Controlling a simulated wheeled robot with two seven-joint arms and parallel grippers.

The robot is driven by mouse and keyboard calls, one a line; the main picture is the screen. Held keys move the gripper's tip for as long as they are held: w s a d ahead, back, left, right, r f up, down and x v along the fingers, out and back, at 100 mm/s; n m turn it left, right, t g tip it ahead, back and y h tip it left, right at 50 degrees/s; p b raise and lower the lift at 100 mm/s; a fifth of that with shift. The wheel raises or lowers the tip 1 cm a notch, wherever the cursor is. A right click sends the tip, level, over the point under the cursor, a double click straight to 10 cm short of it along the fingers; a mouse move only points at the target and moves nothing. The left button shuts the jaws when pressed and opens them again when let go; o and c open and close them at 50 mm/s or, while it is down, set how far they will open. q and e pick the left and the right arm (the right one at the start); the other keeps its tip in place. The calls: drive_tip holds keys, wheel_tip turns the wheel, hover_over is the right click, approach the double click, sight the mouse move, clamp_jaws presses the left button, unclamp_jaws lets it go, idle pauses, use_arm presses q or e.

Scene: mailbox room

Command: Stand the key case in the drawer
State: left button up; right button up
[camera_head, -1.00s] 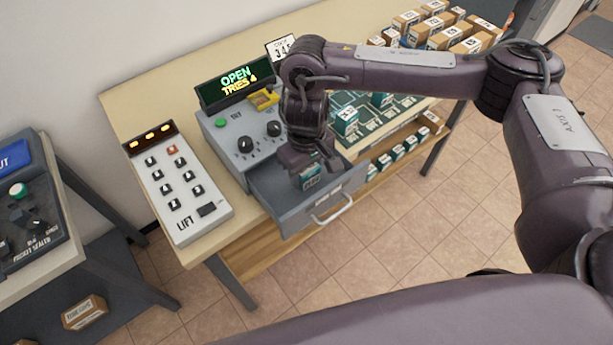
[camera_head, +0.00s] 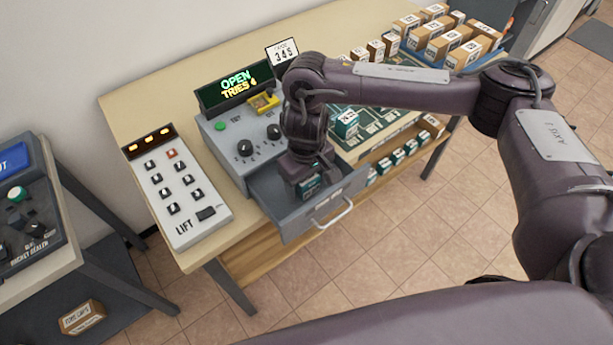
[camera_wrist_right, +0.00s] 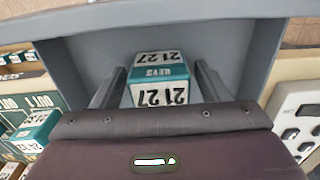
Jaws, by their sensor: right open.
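The key case (camera_head: 308,187), a small teal and white box marked KEYS and 21 27, is inside the pulled-out grey drawer (camera_head: 322,205). It looks upright in the right wrist view (camera_wrist_right: 160,72). My right gripper (camera_head: 306,178) reaches down into the drawer from above. Its two fingers (camera_wrist_right: 160,88) stand open on either side of the case, with narrow gaps showing. The gripper hides much of the case in the head view, and whether its base rests flat on the drawer floor is hidden. My left gripper is not in view.
The grey console (camera_head: 235,150) behind the drawer has knobs and a display (camera_head: 236,86) reading OPEN and TRIES. A LIFT keypad (camera_head: 178,190) stands to the left. A green rack (camera_head: 375,135) with small boxes is close on the right. The drawer handle (camera_head: 332,215) juts out in front.

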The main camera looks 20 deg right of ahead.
wheel_tip(320, 180, up, 12)
drive_tip(key=p, duration=0.1)
idle(0.4)
idle(0.5)
